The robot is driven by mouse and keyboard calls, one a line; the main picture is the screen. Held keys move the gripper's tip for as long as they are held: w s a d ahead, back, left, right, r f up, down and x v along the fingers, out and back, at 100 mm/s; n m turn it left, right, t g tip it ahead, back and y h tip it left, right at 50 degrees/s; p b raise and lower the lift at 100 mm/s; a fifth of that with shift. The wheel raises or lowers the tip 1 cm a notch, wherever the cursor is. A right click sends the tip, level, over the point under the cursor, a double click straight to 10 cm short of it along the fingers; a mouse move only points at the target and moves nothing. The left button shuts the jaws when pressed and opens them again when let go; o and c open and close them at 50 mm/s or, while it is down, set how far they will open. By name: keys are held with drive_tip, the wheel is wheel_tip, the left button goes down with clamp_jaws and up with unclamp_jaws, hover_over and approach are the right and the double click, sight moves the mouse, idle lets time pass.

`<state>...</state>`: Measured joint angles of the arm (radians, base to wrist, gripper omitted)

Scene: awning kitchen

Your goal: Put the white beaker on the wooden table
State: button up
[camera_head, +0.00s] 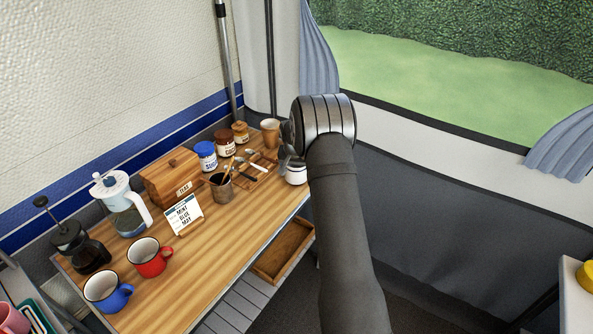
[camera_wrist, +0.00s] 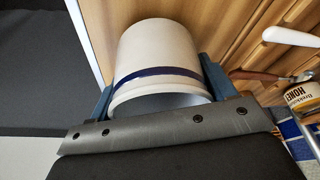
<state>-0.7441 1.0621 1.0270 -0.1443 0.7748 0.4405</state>
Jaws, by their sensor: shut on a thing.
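The white beaker (camera_wrist: 158,50) has a dark blue band and fills the middle of the wrist view, between the two blue fingers of my gripper (camera_wrist: 158,88). My gripper is shut on it. In the head view the beaker (camera_head: 296,173) shows in part at the far right end of the wooden table (camera_head: 225,255), with my gripper (camera_head: 288,160) at it and my arm covering its right side. The table top (camera_wrist: 205,22) lies behind the beaker in the wrist view. I cannot tell whether the beaker touches it.
A tan cup (camera_head: 270,133), a honey jar (camera_head: 240,132) and a small tray of spoons (camera_head: 262,168) stand close by. A brush pot (camera_head: 221,187), a card (camera_head: 184,214), a red mug (camera_head: 149,257) and a blue mug (camera_head: 107,291) stand further left. The front middle is bare.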

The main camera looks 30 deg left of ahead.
drive_tip(key=shift+f, duration=0.4)
drive_tip(key=shift+f, duration=0.15)
drive_tip(key=o, duration=1.3)
drive_tip(key=v, duration=1.2)
